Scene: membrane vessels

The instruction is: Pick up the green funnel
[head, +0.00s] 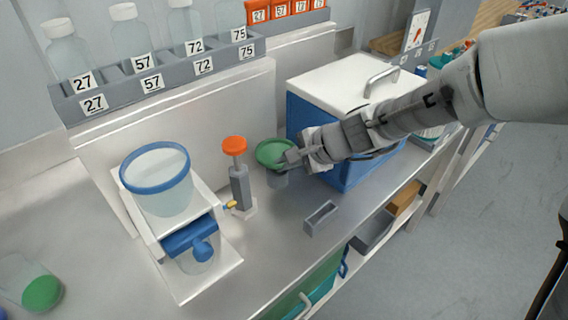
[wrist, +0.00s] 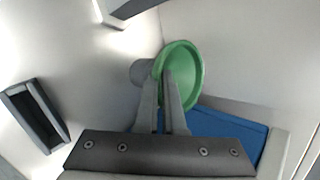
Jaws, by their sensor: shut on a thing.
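The green funnel (head: 270,153) is at the back of the counter, left of the blue box, at the top of a grey cylindrical holder (head: 277,179). My gripper (head: 290,157) reaches it from the right, and its fingers are shut on the funnel's near rim. In the wrist view the green funnel (wrist: 184,78) shows its wide open mouth, with my gripper's fingers (wrist: 168,80) at its rim. The grey holder (wrist: 141,72) shows beside it. I cannot tell whether the funnel still rests in the holder.
A blue box with a white lid (head: 345,92) stands close under my arm. A grey post with an orange knob (head: 234,146) is left of the funnel. A small grey slotted block (head: 321,217) lies in front. A blue-rimmed tub (head: 157,180) stands farther left.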

